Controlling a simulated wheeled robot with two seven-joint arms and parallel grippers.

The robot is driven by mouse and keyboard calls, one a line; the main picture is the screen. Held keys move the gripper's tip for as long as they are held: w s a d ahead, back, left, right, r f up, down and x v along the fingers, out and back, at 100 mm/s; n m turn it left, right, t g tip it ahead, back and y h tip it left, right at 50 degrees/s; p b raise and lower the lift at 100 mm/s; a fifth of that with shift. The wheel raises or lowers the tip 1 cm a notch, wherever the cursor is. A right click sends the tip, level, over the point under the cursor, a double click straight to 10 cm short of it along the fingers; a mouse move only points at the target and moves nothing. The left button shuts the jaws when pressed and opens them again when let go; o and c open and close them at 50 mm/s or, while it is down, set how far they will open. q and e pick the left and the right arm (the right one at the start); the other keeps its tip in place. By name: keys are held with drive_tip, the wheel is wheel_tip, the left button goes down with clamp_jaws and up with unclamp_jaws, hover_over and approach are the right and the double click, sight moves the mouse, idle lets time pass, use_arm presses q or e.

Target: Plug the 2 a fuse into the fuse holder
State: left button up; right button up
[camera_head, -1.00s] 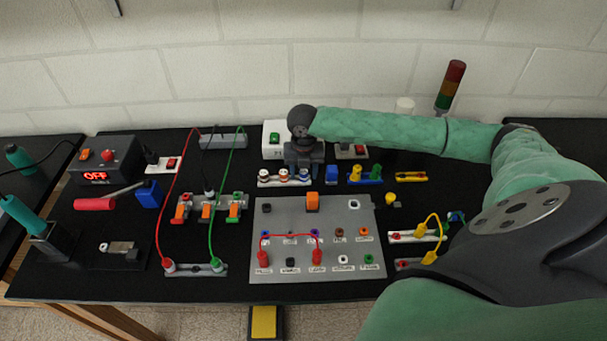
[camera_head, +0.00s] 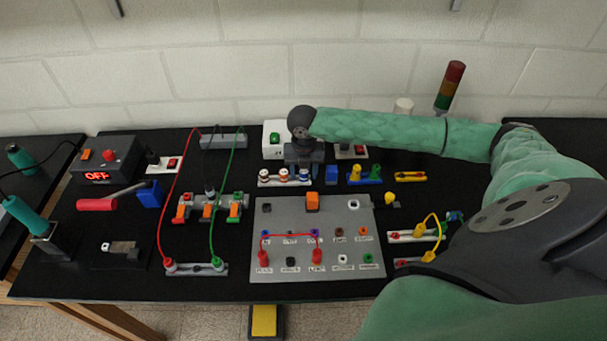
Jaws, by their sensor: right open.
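A pale rail (camera_head: 270,183) near the back middle bears three round white pieces with coloured rings, which look like fuses. The right-hand white piece (camera_head: 303,174) stands under my right gripper (camera_head: 304,166). Labels are too small to read, so I cannot tell which is the 2 A fuse. My right gripper points down and is open, close above or around that piece; contact cannot be made out. I cannot clearly identify the fuse holder; a small yellow-and-dark part (camera_head: 411,176) lies further right. My left gripper is out of view.
A grey panel (camera_head: 340,216) with a red jumper lead stands in front of the rail. A blue block (camera_head: 331,175) and a blue base with yellow and green pegs (camera_head: 365,179) are close on the right. A white box with a green button (camera_head: 274,140) stands behind.

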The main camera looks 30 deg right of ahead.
sight(304, 171)
drive_tip(key=shift+c, duration=0.2)
clamp_jaws()
drive_tip(key=shift+r, duration=0.1)
drive_tip(key=shift+r+p, duration=2.65)
drive_tip(key=shift+r, duration=0.25)
